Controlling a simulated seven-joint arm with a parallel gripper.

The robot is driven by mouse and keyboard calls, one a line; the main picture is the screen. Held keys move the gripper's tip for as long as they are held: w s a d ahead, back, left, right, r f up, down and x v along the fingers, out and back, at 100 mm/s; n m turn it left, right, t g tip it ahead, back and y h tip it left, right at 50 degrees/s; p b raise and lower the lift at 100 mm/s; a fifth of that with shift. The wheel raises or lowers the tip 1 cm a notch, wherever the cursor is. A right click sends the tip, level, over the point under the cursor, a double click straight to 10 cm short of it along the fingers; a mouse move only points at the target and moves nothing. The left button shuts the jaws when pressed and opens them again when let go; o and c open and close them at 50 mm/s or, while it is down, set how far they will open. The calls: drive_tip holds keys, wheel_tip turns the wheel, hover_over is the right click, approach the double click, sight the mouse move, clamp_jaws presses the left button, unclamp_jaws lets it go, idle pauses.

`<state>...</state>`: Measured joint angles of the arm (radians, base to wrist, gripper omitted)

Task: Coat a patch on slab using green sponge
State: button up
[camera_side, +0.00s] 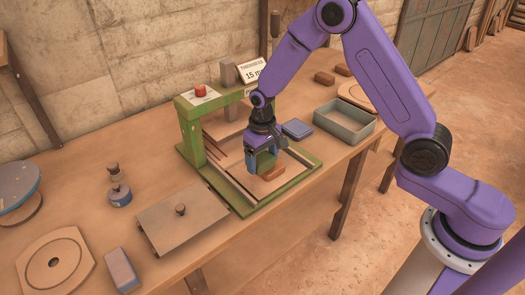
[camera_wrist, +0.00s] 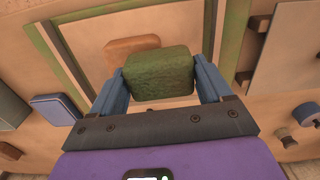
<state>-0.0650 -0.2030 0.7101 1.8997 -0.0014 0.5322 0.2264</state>
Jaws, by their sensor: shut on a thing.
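The green sponge (camera_wrist: 160,74) is a rough, rounded block between my gripper's two blue fingers. My gripper (camera_side: 262,162) is shut on it and points down inside the green press frame (camera_side: 240,207). The pale slab (camera_wrist: 190,22) lies within the frame, under and beyond the sponge in the wrist view. A reddish-brown block (camera_side: 274,174) rests beside the gripper; it also shows behind the sponge in the wrist view (camera_wrist: 128,46). I cannot tell whether the sponge touches the slab. The slab area under the sponge is hidden.
The frame's upright and crossbar with a red knob (camera_side: 200,90) stand behind left of my gripper. A blue-grey block (camera_side: 297,129) and a grey tray (camera_side: 345,122) lie to the right. A knobbed flat plate (camera_side: 182,220) lies front left. Bare table surrounds the left-hand weights (camera_side: 120,194).

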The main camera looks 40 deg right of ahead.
sight(280, 160)
drive_tip(key=shift+d+f, duration=0.65)
drive_tip(key=shift+d, duration=2.9)
drive_tip(key=shift+a, duration=3.5)
drive_tip(key=shift+a+r, duration=0.1)
drive_tip(key=shift+r, duration=3.95)
